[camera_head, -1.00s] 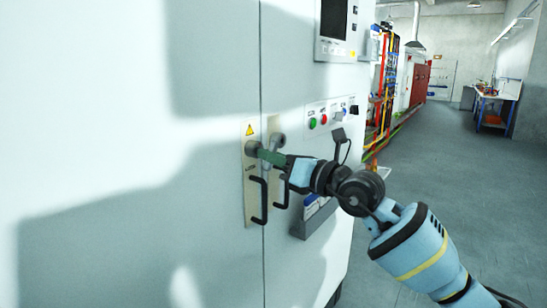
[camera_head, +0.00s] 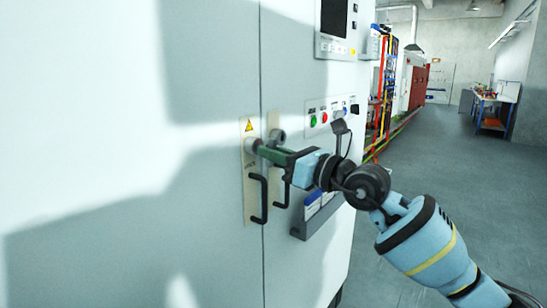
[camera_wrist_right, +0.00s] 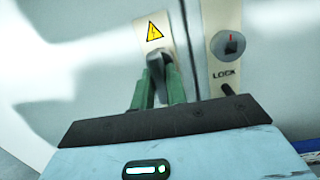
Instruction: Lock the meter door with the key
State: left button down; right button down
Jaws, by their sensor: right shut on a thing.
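The white meter door (camera_head: 130,130) fills the left of the head view. A cream plate (camera_head: 250,205) with a yellow warning triangle is on it, beside the door seam. My right gripper (camera_head: 264,151) reaches this plate from the right. Its green fingers, also in the right wrist view (camera_wrist_right: 157,82), are shut on a small grey piece (camera_wrist_right: 155,62), which looks like the key, at the plate below the triangle. The fingers hide most of it, and I cannot tell how deep it sits. A second plate with a round lock (camera_wrist_right: 228,44) and the word LOCK is right of the seam. My left gripper is out of view.
Black handles (camera_head: 257,198) hang below the gripper on the plates. A button panel (camera_head: 325,115) and a grey holder (camera_head: 318,215) are on the cabinet's right. Open floor (camera_head: 450,160) lies further right.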

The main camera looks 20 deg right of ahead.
jog(key=shift+n, duration=0.5)
jog(key=shift+a, duration=0.15)
jog(key=c, duration=1.3)
grip_release()
jog(key=shift+w+a, duration=0.1)
jog(key=shift+b+v, duration=0.5)
jog(key=shift+v, duration=3.55)
jog(key=shift+w, duration=0.1)
